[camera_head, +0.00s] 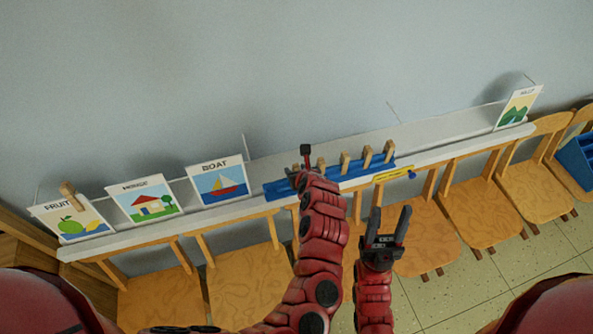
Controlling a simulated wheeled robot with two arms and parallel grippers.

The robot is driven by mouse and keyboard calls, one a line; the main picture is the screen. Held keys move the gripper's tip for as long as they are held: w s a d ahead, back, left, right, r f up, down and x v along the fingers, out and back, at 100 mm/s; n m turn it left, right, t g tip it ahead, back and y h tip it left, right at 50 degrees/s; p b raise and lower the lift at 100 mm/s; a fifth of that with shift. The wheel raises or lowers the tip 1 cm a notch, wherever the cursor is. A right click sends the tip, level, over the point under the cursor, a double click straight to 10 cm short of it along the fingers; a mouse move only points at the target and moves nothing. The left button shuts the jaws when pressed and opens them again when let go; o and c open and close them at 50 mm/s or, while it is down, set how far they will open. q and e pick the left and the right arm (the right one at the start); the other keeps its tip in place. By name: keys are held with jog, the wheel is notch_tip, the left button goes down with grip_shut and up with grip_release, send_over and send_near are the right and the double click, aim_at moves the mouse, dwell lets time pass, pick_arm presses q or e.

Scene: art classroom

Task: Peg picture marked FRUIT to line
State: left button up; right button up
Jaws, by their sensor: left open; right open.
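The picture marked FRUIT (70,221) is at the far left of the white ledge, upright and leaning slightly. A wooden peg (68,189) is at its top edge; whether it also grips the thin line (268,157) is too small to tell. My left gripper (306,152) is over the left end of the blue peg rack (352,184), far right of FRUIT. Its jaws are open but small and partly hidden by its own arm. My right gripper (389,219) is open and empty, in front of the ledge and below the rack.
Pictures HOUSE (144,200) and BOAT (217,181) stand right of FRUIT; another picture (518,107) is at the far right. Wooden chairs (425,235) line the ledge's front. A blue bin (577,160) is far right.

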pick_arm(q)
grip_shut()
jog(key=shift+r+p, duration=0.65)
jog(key=shift+r, duration=1.4)
jog(key=shift+r+p, duration=0.5)
jog(key=shift+r, duration=0.6)
jog(key=shift+s, duration=0.1)
jog(key=shift+s+d+r+p, duration=0.25)
jog(key=shift+s+p, duration=0.25)
jog(key=shift+p, duration=0.1)
jog(key=s, duration=0.1)
jog(key=s+p, duration=0.1)
jog(key=s+d+p, duration=0.1)
jog(key=shift+s+r, duration=0.25)
jog(key=shift+s, duration=0.1)
